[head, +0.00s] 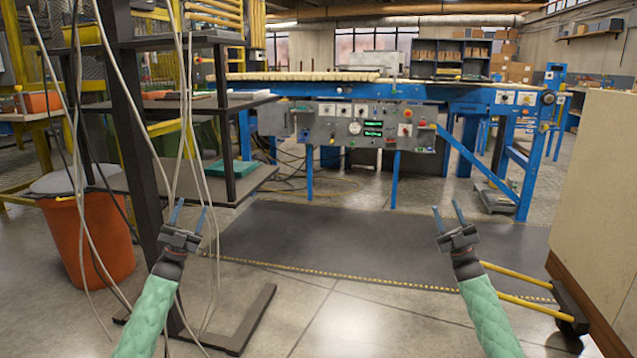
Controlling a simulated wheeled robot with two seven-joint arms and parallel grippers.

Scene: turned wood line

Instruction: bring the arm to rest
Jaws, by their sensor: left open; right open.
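My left gripper (189,215) is in the lower left of the head view, with its green-sleeved arm coming up from the bottom edge. Its two thin blue-grey fingers stand apart with nothing between them. It shows in front of the dark rack post and hanging cables. My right gripper (448,213) is in the lower right of the view, also on a green-sleeved arm. Its fingers are apart and empty, seen against the dark floor mat. Both grippers point forward and upward in the picture.
A dark metal rack (140,140) with hanging cables stands at left beside an orange bin (88,240). A blue machine line (400,92) with a control panel (365,128) is ahead. A dark mat (350,236) lies clear on the floor. A pale panel (600,190) stands at right.

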